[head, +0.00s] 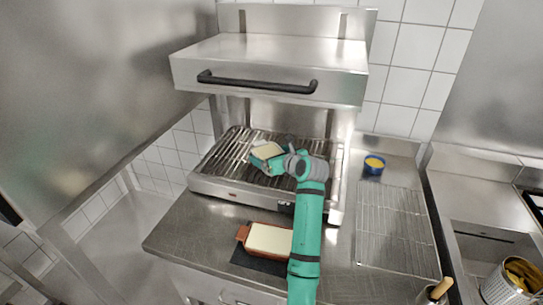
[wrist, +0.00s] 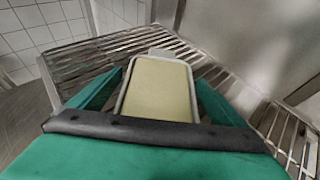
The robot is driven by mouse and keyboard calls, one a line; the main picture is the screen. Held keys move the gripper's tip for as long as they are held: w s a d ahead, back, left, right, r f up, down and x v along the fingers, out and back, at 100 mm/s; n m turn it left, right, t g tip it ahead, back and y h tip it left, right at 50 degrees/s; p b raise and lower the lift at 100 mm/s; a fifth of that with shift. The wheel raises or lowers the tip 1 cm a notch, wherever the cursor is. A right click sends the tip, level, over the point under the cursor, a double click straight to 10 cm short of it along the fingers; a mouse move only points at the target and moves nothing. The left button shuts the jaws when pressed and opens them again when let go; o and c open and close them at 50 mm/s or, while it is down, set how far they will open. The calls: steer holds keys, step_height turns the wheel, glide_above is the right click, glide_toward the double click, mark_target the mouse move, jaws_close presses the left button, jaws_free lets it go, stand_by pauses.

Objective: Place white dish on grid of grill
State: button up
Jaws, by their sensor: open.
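The white dish (head: 267,150) with a cream-coloured filling is at the grid of the grill (head: 232,150), toward its middle. In the wrist view the dish (wrist: 164,53) lies between the two green fingers of my gripper (wrist: 160,82), with the grid bars (wrist: 95,60) behind and around it. It appears to rest on the grid. My gripper is open around the dish; its near end is hidden behind the dark edge of the gripper. In the head view my gripper (head: 266,158) reaches over the grid from the front right.
The grill's hood (head: 270,65) with a black handle overhangs the grid. A brown dish (head: 244,233) with pale filling sits on a dark mat in front.

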steer(key=v, duration=1.2)
steer(key=shift+f, duration=0.1)
